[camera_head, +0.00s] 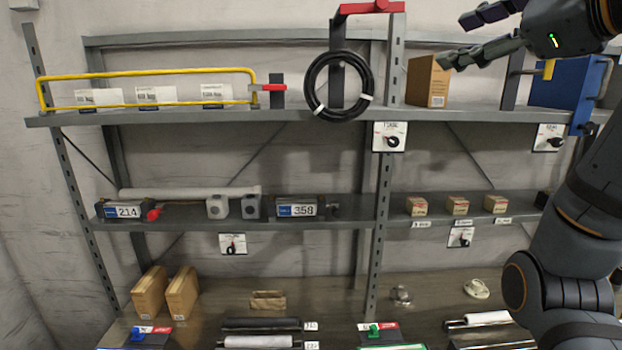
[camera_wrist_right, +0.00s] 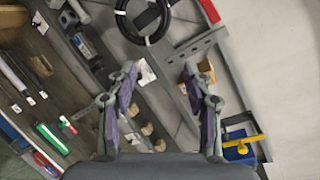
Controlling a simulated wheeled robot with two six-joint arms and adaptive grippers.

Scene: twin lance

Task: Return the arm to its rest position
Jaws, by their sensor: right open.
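My right arm (camera_head: 580,230) comes in from the right edge, with its elbow low and its forearm raised. My right gripper (camera_head: 453,40) is open and empty, in front of the upper right part of the shelf rack, pointing left. Its lower finger overlaps the top corner of a brown cardboard box (camera_head: 428,82); I cannot tell whether they touch. In the right wrist view the two fingers of my right gripper (camera_wrist_right: 160,70) are spread wide with nothing between them close by. My left gripper does not show in either view.
The rack's top shelf (camera_head: 205,117) carries white boxes behind a yellow rail (camera_head: 150,75), a black coiled hose (camera_head: 338,86) and a blue panel (camera_head: 560,85). Small boxes (camera_head: 457,205) stand on the middle shelf. A red-topped bracket (camera_head: 368,8) rises near the gripper's left.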

